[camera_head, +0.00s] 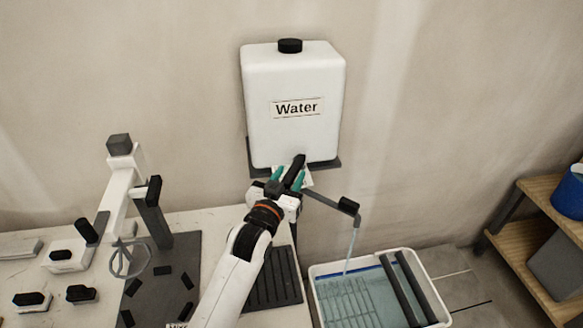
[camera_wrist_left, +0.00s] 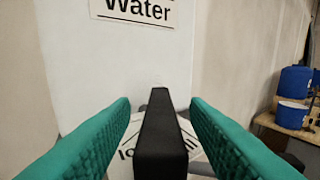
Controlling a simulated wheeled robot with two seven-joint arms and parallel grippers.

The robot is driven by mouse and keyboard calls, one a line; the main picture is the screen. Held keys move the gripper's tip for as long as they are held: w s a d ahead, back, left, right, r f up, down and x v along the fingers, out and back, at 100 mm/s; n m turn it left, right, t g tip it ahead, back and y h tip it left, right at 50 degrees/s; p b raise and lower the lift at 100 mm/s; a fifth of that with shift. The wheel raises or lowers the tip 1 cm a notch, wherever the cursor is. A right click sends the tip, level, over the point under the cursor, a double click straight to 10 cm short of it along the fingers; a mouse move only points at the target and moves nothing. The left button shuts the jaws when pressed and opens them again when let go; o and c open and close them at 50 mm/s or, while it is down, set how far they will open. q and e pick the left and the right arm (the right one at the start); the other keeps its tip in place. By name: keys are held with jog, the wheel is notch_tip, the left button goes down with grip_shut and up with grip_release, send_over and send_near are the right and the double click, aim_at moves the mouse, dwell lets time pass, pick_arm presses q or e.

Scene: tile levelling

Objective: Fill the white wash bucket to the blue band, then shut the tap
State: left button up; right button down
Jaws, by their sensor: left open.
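The white water tank (camera_head: 293,105) stands against the wall. Its black tap lever (camera_head: 298,162) lies between the teal fingers of my left gripper (camera_head: 288,178), which is open. In the left wrist view the lever (camera_wrist_left: 160,140) sits between both fingers with a gap on each side. From the dark spout (camera_head: 328,201) a thin water stream (camera_head: 352,245) runs into the white wash bucket (camera_head: 315,272). Water (camera_head: 345,300) stands in the bucket, and a blue band (camera_head: 352,269) shows along its far inner wall. How close the surface is to the band is hard to tell. My right gripper is out of view.
Dark rollers (camera_head: 407,285) lie across the bucket's right side. A white and grey stand (camera_head: 128,190) with a dark base is on the bench (camera_head: 208,222) at left. A wooden shelf (camera_head: 525,240) with a blue bucket (camera_head: 569,193) stands at right.

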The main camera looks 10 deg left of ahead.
pick_arm(q)
jog(key=shift+w+d, duration=0.2)
jog(key=shift+w, duration=0.95)
jog(key=shift+c, duration=0.5)
grip_shut()
